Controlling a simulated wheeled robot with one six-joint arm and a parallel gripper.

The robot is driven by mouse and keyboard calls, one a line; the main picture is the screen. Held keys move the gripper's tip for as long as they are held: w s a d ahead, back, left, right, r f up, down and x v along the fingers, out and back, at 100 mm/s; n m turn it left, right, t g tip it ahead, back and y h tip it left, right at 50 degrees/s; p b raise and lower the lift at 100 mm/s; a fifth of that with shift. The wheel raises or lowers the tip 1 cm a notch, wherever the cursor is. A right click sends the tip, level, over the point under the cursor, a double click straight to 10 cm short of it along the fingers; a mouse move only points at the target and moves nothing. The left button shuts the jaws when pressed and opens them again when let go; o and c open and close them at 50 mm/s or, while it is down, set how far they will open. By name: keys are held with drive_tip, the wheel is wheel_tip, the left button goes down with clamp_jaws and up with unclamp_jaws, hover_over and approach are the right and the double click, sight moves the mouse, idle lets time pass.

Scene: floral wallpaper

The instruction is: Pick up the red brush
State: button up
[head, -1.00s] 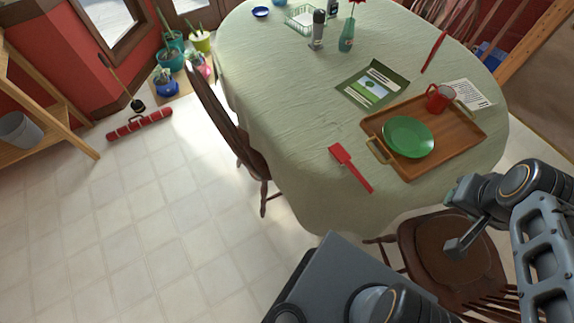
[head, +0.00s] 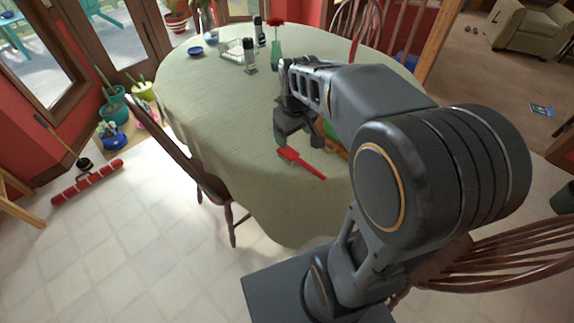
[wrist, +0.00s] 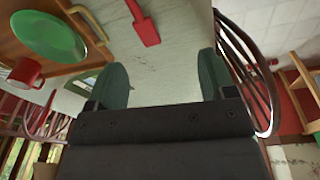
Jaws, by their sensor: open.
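The red brush (head: 301,163) lies on the table's pale green cloth (head: 220,100), near the table's front edge. Its broad end points left and its handle points toward the front right. In the wrist view the brush (wrist: 147,31) shows at the top, with the handle cut off by the frame edge. My gripper (head: 298,137) is above the table, just behind the brush in the head view. In the wrist view my gripper (wrist: 164,78) has its two fingers wide apart, with nothing between them. The brush is beyond the fingertips, not touching them.
A wooden tray (wrist: 92,28) with a green plate (wrist: 48,36) and a red mug (wrist: 25,73) is beside the brush; my arm mostly hides it in the head view. A chair (head: 190,165) stands at the table's left. Bottles and a vase (head: 276,52) stand farther back.

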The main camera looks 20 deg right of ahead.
drive_tip(key=n+g+b, duration=0.1)
drive_tip(key=n+b, duration=0.1)
hover_over(298, 157)
wheel_tip(298, 157, down, 7)
drive_tip(key=shift+g, duration=0.3)
wheel_tip(298, 157, down, 8)
drive_tip(key=shift+a+r+b, duration=0.1)
drive_tip(key=shift+b, duration=0.5)
drive_tip(key=shift+f, duration=3.15)
drive_tip(key=shift+c, duration=0.4)
drive_tip(key=c, duration=1.1)
drive_tip(key=shift+r, duration=0.1)
